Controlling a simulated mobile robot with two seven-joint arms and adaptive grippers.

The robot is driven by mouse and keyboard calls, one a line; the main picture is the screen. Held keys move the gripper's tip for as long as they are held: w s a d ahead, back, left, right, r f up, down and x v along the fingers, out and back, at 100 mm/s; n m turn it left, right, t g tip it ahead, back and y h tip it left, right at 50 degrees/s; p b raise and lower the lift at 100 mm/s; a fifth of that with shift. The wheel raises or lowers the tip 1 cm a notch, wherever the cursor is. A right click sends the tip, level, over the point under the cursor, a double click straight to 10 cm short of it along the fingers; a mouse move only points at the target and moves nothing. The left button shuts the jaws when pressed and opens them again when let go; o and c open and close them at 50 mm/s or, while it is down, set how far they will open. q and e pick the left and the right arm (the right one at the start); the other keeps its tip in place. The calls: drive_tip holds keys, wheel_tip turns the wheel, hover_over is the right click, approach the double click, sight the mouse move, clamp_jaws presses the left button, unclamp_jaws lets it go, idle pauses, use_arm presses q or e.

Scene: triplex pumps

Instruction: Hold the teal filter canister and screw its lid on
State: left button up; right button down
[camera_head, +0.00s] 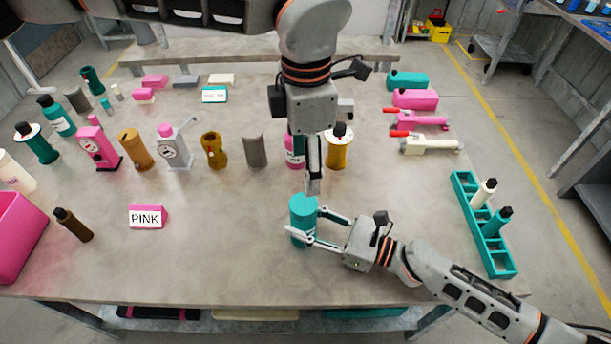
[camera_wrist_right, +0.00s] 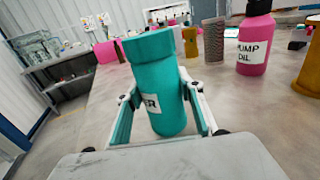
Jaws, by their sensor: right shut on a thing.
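The teal filter canister (camera_head: 303,228) stands upright near the front middle of the table. In the right wrist view the canister (camera_wrist_right: 168,100) has a label partly showing and a wider teal lid (camera_wrist_right: 149,46) sitting on its top. I cannot tell how tightly the lid is seated. My right gripper (camera_head: 304,229) comes from the right and is shut around the canister's body, one finger on each side. My left gripper (camera_head: 313,188) points down just above the lid in the head view. Its fingers overlap from this angle, so their opening is unclear.
A pink pump-oil bottle (camera_head: 293,152) and a yellow-brown container (camera_head: 338,150) stand behind my left gripper. A teal rack (camera_head: 502,258) with bottles is at the right. A PINK sign (camera_head: 148,217) and a brown bottle (camera_head: 73,225) stand at the left. The front middle-left is clear.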

use_arm(q)
drive_tip(key=shift+r, duration=0.45)
use_arm(e)
drive_tip(key=c, duration=1.2)
unclamp_jaws()
drive_tip(key=shift+c, duration=0.2)
drive_tip(key=v, duration=1.2)
drive_tip(key=shift+s, duration=0.1)
